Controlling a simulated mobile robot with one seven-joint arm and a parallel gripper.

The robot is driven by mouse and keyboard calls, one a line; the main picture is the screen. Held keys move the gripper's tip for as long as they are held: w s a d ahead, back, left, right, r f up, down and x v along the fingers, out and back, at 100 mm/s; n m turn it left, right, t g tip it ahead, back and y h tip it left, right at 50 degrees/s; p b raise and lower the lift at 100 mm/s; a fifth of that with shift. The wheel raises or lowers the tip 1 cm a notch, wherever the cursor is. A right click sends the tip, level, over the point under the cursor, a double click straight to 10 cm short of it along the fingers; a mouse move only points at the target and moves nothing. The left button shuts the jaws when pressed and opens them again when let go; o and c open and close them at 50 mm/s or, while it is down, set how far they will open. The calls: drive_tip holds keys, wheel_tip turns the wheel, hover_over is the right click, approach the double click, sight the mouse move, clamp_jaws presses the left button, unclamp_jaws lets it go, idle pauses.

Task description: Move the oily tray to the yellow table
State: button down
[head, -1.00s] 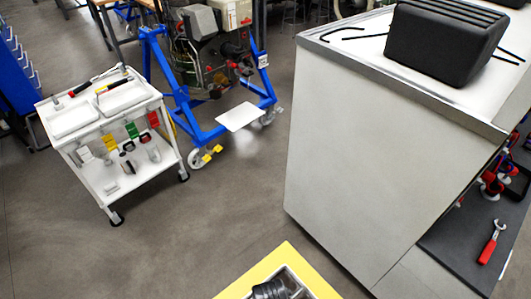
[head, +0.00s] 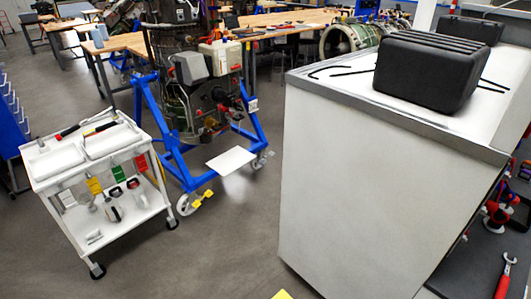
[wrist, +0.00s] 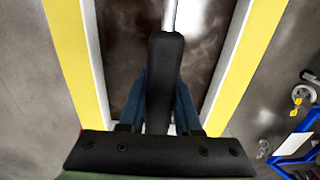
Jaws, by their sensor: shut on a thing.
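In the wrist view, the oily tray (wrist: 122,40) has a dark, brown-stained, glossy inside and pale metal sides. Yellow strips of the yellow table (wrist: 255,60) show along both its left and right sides. I cannot tell whether the tray rests on the table or hangs just above it. My gripper (wrist: 163,90), with blue fingers either side of a black bar, reaches over the tray and is shut on it. The exact grip point is hidden. In the head view only a small yellow corner (head: 283,295) shows at the bottom edge, and my gripper is out of sight.
A white tool cart (head: 95,185) stands at the left. A blue engine stand (head: 205,120) on casters is behind it. A large white cabinet (head: 385,180) with a black case (head: 428,75) on top fills the right. Grey floor (head: 215,250) between them is clear.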

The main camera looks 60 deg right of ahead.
drive_tip(key=shift+f, duration=0.3)
drive_tip(key=c, duration=0.5)
unclamp_jaws()
drive_tip(key=shift+o, duration=0.2)
drive_tip(key=shift+o, duration=0.5)
wheel_tip(320, 180, up, 7)
drive_tip(key=p, duration=0.7)
